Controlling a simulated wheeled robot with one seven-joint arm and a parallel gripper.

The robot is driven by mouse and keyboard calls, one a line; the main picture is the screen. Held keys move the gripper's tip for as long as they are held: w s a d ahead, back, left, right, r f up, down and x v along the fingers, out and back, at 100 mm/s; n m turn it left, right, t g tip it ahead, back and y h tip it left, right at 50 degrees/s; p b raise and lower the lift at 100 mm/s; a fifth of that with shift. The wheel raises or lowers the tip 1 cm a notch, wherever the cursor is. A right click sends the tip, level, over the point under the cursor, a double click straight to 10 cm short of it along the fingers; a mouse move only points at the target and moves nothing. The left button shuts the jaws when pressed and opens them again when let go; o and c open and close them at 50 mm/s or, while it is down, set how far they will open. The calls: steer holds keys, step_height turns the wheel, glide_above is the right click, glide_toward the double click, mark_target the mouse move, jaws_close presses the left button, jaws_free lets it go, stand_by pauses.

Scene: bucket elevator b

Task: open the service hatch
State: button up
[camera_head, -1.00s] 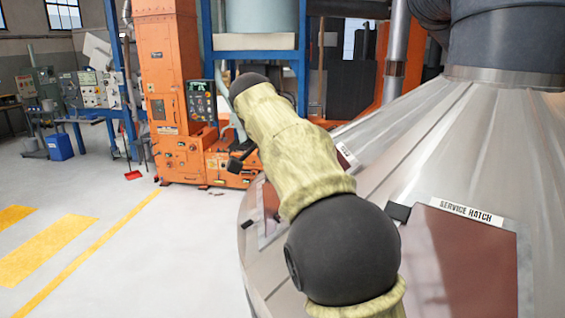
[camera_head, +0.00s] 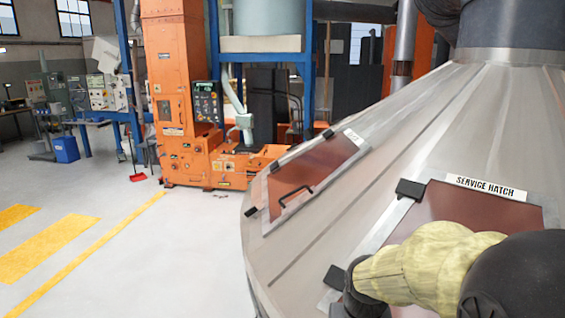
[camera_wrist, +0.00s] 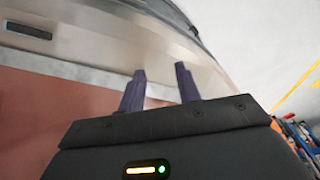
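The service hatch (camera_head: 465,207) is a red-brown panel on the sloping metal cone at the right of the head view, under a "SERVICE HATCH" label. It looks closed. Black blocks (camera_head: 410,189) sit along its left edge. My arm hides its lower part, and no handle of it shows in the head view. In the wrist view, my gripper (camera_wrist: 160,75) has its two dark fingers apart with nothing between them. A red-brown panel (camera_wrist: 45,115) with a metal border lies behind and left of the fingers; I cannot tell whether they touch it.
A second red-brown hatch (camera_head: 315,170) with a black handle (camera_head: 290,197) sits on the cone to the left. A dark slot or bar (camera_wrist: 30,32) shows on metal in the wrist view. An orange machine (camera_head: 180,90) stands behind. The floor at left is clear.

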steer(key=s+f+n+b, duration=0.1)
steer(key=s+f, duration=0.4)
steer(key=f, duration=0.1)
steer(key=shift+s+d+f+t+b, duration=0.25)
steer(key=shift+d+t+b, duration=0.1)
steer(key=shift+d, duration=0.1)
steer(key=shift+r, duration=0.1)
jaws_close()
